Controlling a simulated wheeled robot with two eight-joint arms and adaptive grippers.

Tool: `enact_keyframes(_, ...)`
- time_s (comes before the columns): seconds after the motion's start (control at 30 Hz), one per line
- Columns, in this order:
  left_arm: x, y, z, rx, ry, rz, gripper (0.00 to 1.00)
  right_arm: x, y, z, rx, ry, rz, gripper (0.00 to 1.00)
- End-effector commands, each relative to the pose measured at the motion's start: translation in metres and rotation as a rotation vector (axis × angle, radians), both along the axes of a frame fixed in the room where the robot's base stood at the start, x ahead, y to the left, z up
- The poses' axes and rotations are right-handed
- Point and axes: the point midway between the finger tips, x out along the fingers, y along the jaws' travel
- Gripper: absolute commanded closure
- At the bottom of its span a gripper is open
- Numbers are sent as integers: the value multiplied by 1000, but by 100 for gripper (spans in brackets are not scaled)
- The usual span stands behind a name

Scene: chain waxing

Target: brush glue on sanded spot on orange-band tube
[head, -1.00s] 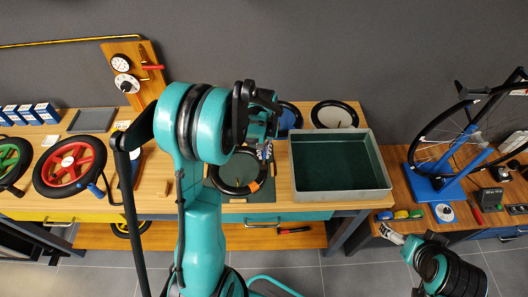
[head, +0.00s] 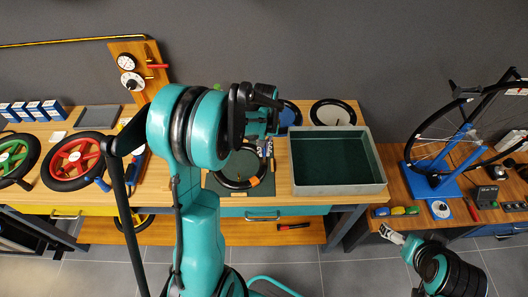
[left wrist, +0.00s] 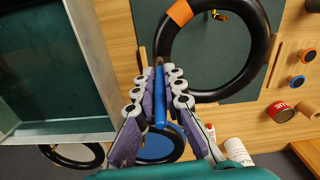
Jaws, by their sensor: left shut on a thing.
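The orange-band tube is a black ring (head: 229,185) lying on a dark green mat (head: 262,207). Its orange band (head: 254,181) is at the ring's lower right in the head view and at the upper left in the left wrist view (left wrist: 180,12). My left gripper (left wrist: 160,84) is shut on a blue-handled brush (left wrist: 160,112). The brush's brownish tip lies at the ring's left side in the left wrist view; I cannot tell whether it touches. No sanded spot can be made out. My right gripper (head: 391,235) is at the lower right; its jaws are too small to read.
A red glue can (left wrist: 279,111) and a white bottle (left wrist: 233,150) stand beside the mat. A grey-rimmed green tray (head: 340,190) is right of the mat. Red (head: 72,164) and green wheels lie at left. A blue wheel stand (head: 440,183) is at right.

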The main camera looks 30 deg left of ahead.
Motion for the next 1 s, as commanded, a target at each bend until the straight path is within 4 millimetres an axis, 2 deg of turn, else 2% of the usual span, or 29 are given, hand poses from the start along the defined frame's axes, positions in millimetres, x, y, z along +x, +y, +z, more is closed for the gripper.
enact_keyframes(0.1,1,0,14,0,0,-1,100,0,0,10,0,0,0,0)
enact_keyframes(0.43,4,1,40,0,0,-4,100,0,0,26,0,0,0,0)
enact_keyframes(1.0,5,1,41,0,0,-4,100,0,0,26,0,0,0,0)
